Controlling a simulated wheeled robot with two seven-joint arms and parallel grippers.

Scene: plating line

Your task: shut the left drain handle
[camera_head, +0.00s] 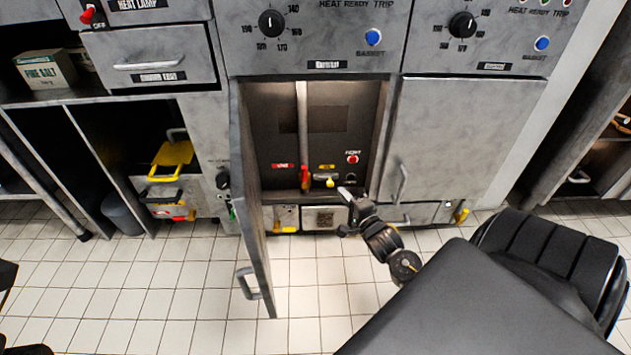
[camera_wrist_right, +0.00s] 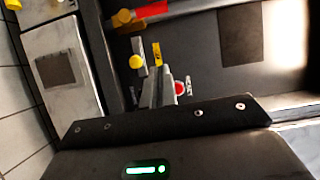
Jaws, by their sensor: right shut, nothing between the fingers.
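The left cabinet stands open, its door (camera_head: 252,200) swung out towards me. Inside, a red lever (camera_head: 305,178) hangs below a vertical pipe beside a red label. To its right, a silver lever with a yellow knob (camera_head: 330,183) sits under a yellow label. I cannot read which label names the drain. My right gripper (camera_head: 346,192) is shut and empty in the cabinet's lower right opening, right of the yellow knob. In the right wrist view, its fingertips (camera_wrist_right: 160,88) are near the yellow knob (camera_wrist_right: 136,62), with a visible gap. My left gripper is not in view.
A red button (camera_head: 352,159) is just above my right gripper; it also shows beside the fingers in the wrist view (camera_wrist_right: 180,88). The right cabinet door (camera_head: 440,150) is closed. Low drawer fronts (camera_head: 325,218) lie under the opening. The tiled floor (camera_head: 160,290) is clear at left.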

